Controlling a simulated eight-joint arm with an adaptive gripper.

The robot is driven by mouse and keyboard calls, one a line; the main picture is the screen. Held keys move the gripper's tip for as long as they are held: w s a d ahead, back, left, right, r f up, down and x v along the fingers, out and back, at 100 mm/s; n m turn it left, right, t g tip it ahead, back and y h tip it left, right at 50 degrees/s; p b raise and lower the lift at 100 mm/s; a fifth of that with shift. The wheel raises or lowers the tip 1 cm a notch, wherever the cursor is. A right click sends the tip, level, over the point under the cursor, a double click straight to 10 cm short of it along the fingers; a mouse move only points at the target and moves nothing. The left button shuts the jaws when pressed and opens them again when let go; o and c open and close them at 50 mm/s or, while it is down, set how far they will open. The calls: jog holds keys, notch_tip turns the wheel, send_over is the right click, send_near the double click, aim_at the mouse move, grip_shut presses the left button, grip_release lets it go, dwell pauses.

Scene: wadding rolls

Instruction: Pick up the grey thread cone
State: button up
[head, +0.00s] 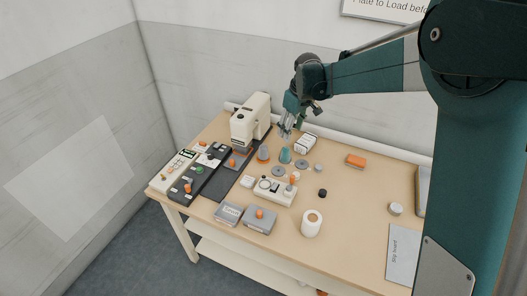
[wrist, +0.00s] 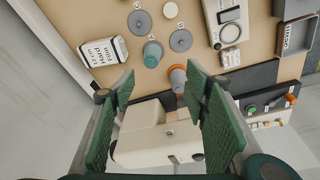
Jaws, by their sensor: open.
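The grey thread cone (head: 263,152), with an orange band at its base, stands upright on the table just right of the sewing machine. In the wrist view the grey cone (wrist: 179,80) lies between the fingertips, nearer the right one. A teal cone (head: 285,156) stands close beside it, and it also shows in the wrist view (wrist: 152,55). My gripper (head: 285,133) is open and empty, pointing down above the cones. In the wrist view its green-padded fingers (wrist: 160,82) are spread apart, touching neither cone.
A cream sewing machine (head: 250,120) stands close left of the cones and lies beneath the fingers in the wrist view. Flat grey discs (wrist: 181,40), a white labelled box (head: 305,143) and a white control unit (head: 269,190) surround them. The right table middle is fairly clear.

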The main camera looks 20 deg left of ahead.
aim_at(264, 146)
jog(key=a+f+n, duration=0.1)
jog(key=a+f, duration=0.2)
jog(key=a, duration=0.1)
jog(key=a+f+p, duration=0.1)
jog(key=a+f, duration=0.2)
jog(key=a+f+n+g, duration=0.1)
jog(key=a+f, duration=0.1)
jog(key=a, duration=0.2)
jog(key=shift+w+a+f+n+p, duration=0.1)
jog(key=shift+a+f+n+p, duration=0.2)
jog(key=shift+f, duration=0.1)
jog(key=shift+f, duration=0.15)
jog(key=shift+a+f, duration=0.15)
jog(key=shift+f, duration=1)
jog(key=shift+f, duration=0.15)
jog(key=shift+w+a+f+b, duration=0.15)
jog(key=shift+a+f, duration=0.1)
jog(key=shift+f, duration=0.95)
jog(key=shift+s+a+f+b, duration=0.1)
jog(key=shift+a+f+b, duration=0.1)
jog(key=shift+f, duration=1)
jog(key=c, duration=1)
